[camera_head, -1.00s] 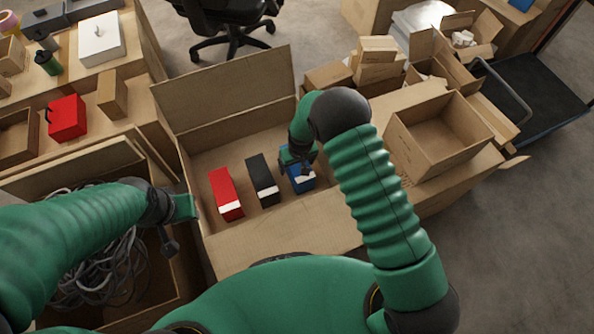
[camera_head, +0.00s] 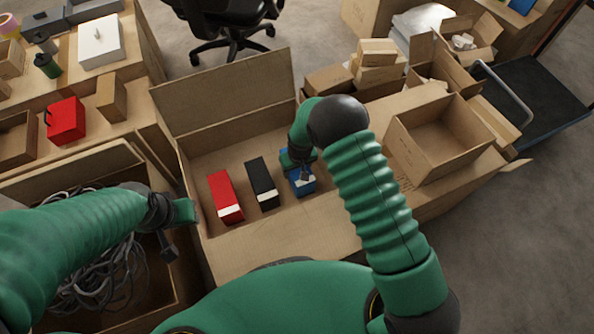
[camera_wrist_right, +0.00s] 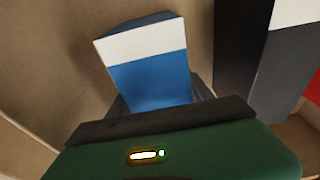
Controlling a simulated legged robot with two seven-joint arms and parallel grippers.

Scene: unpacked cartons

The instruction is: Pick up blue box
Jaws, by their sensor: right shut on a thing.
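The blue box (camera_head: 302,184) with a white end stands in the open carton, at the right of a row of three boxes. It also shows in the right wrist view (camera_wrist_right: 150,80), between the fingers. My right gripper (camera_head: 300,172) reaches down onto it and is shut on it. Its fingers are partly hidden by the box and the wrist. My left gripper (camera_head: 172,230) is at the left, outside the carton, over the box of cables; its jaw opening is not clear.
A black box (camera_head: 262,180) and a red box (camera_head: 224,192) stand left of the blue box in the carton (camera_head: 290,235). The black one is close by in the wrist view (camera_wrist_right: 262,75). A smaller empty carton (camera_head: 440,140) stands at the right. Cables (camera_head: 110,260) fill a box at left.

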